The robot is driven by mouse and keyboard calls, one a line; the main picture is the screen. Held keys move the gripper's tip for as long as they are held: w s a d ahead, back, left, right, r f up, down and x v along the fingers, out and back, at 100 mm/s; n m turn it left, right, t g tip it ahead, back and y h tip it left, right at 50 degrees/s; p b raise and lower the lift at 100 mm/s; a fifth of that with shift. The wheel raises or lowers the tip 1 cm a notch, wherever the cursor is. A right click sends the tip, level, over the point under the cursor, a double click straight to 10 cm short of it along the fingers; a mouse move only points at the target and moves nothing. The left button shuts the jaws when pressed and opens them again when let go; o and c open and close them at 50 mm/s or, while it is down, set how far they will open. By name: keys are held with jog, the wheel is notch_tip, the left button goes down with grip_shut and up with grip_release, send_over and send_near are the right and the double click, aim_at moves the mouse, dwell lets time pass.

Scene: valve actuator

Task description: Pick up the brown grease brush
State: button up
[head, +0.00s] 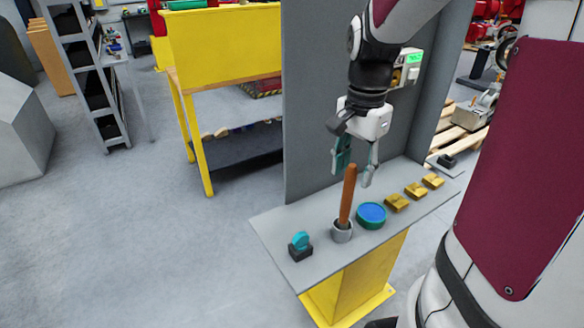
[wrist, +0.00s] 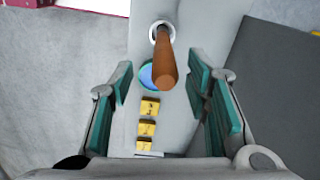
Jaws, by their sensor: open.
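The brown grease brush (head: 348,196) stands nearly upright, slightly tilted, in a small grey cup (head: 342,232) on a narrow grey shelf (head: 275,235). In the wrist view its brown handle (wrist: 165,62) points up toward the camera, and the cup's pale rim (wrist: 153,32) shows around its base. The bristle end is hidden in the cup. My gripper (head: 354,178) is open and points down, its fingertips around the height of the handle's top. In the wrist view the handle shows between the two green-padded fingers (wrist: 163,88), apart from both.
A blue-topped round tin (head: 371,214) is right of the cup, then several brass blocks (head: 397,202). A teal-and-black item (head: 300,246) sits at the shelf's left end. A grey upright panel (head: 315,100) rises behind the shelf. A yellow workbench (head: 222,50) stands farther back.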

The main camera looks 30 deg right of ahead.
aim_at(349, 187)
jog(key=shift+w+a+f, duration=0.1)
jog(key=shift+w+f, duration=0.05)
jog(key=shift+f, duration=2.5)
grip_shut()
